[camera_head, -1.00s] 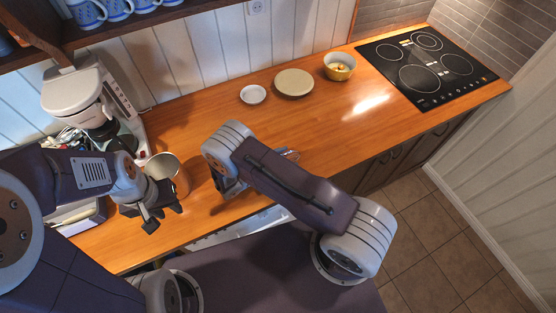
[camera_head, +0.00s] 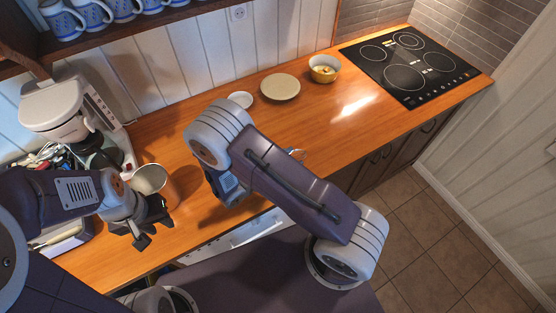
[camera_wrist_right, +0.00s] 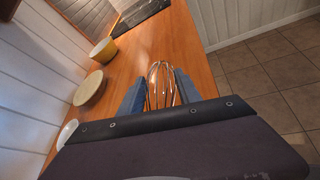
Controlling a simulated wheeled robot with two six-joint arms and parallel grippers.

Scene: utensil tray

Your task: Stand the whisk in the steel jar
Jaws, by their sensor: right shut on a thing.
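The steel jar (camera_head: 152,180) stands upright on the counter at the left, its open mouth facing up. My left gripper (camera_head: 150,226) is at the jar's near side, its fingers apart and nothing visible between them; whether it touches the jar I cannot tell. My right gripper (camera_head: 230,190) is above the counter to the right of the jar, mostly hidden by its wrist. In the right wrist view, the right gripper (camera_wrist_right: 158,84) is shut on the whisk (camera_wrist_right: 161,72), whose wire loops show between the blue-grey fingers. The whisk's handle is hidden.
A small white dish (camera_head: 240,100), a beige plate (camera_head: 280,87) and a yellow bowl (camera_head: 324,69) sit along the back. A black cooktop (camera_head: 410,65) is at the right; the counter before it is clear.

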